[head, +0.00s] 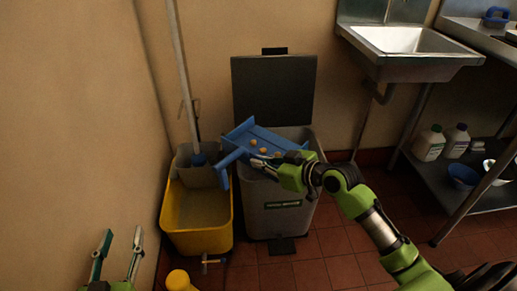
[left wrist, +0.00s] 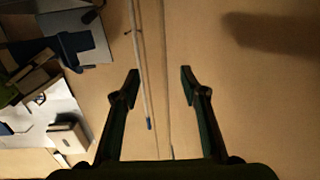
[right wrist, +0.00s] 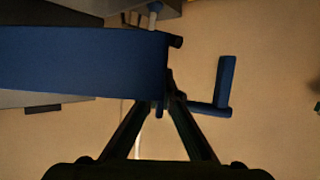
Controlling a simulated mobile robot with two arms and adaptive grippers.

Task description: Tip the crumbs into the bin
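A blue dustpan (head: 236,134) is held over the grey bin (head: 270,219), with several orange-yellow crumbs (head: 262,150) on its pan. The bin's dark lid (head: 273,92) stands open against the wall. My right gripper (head: 262,163) is shut on the dustpan near its handle. In the right wrist view, the fingers (right wrist: 168,92) meet at the end of the blue pan (right wrist: 80,62), with the handle (right wrist: 225,83) to the right. The crumbs are hidden there. My left gripper (head: 118,245) is open and empty at the lower left, away from the bin; its fingers also show apart in the left wrist view (left wrist: 160,80).
A yellow mop bucket (head: 197,215) with a mop (head: 181,70) stands just left of the bin. A yellow object (head: 180,281) shows at the bottom edge. A steel sink (head: 410,52) and a low shelf (head: 440,178) with bottles (head: 430,144) are at the right.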

